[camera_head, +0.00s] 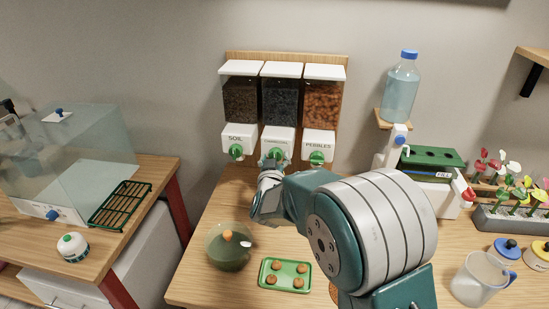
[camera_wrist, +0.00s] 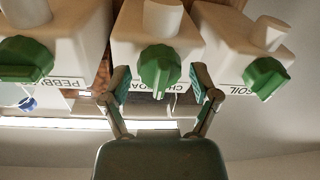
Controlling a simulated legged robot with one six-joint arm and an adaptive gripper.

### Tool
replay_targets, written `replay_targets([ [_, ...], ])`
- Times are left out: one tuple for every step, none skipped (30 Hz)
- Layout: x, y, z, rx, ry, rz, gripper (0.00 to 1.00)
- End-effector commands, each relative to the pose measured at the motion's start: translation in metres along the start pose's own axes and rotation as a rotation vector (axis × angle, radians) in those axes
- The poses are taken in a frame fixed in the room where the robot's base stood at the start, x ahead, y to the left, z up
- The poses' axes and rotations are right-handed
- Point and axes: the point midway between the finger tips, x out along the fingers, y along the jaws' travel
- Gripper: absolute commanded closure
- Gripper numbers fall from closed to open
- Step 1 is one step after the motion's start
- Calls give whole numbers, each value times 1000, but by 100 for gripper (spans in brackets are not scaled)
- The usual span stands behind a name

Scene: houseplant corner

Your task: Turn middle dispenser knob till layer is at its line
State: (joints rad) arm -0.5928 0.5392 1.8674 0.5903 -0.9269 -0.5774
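The dispenser unit holds soil, a dark middle fill and pebbles in three clear bins (camera_head: 281,100) on a wooden wall board. The middle knob (camera_wrist: 160,70) is green and sits under a white spout, between my fingertips in the wrist view. My gripper (camera_wrist: 160,92) is open, with one finger on each side of the middle knob and visible gaps to it. In the head view my gripper (camera_head: 272,166) is at the middle dispenser, and my arm hides what lies below it. The soil knob (camera_head: 236,151) and pebbles knob (camera_head: 317,157) stand to either side. No layer or line is visible.
A green tray (camera_head: 286,262) with several small brown pieces and a dark glass terrarium (camera_head: 229,250) stand on the table. A water bottle (camera_head: 401,88) sits on a shelf at right. A clear pitcher (camera_head: 481,279) stands front right.

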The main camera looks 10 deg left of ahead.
Motion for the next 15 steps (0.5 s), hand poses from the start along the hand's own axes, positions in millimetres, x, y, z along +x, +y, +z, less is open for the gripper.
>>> replay_targets([
  [0,0,0,0,0,0,64],
  [0,0,0,0,0,0,77],
  [0,0,0,0,0,0,94],
  [0,0,0,0,0,-1,94],
  [0,0,0,0,0,-1,94],
  [0,-1,0,0,0,-1,93],
  [0,-1,0,0,0,-1,93],
  [0,-1,0,0,0,-1,93],
  [0,-1,0,1,1,-1,93],
  [0,-1,0,2,1,-1,93],
  [0,-1,0,4,1,-1,93],
  [0,-2,0,9,1,-1,93],
  [0,-2,0,14,2,-1,93],
  [0,-2,0,21,2,-1,93],
  [0,-2,0,31,3,-1,93],
])
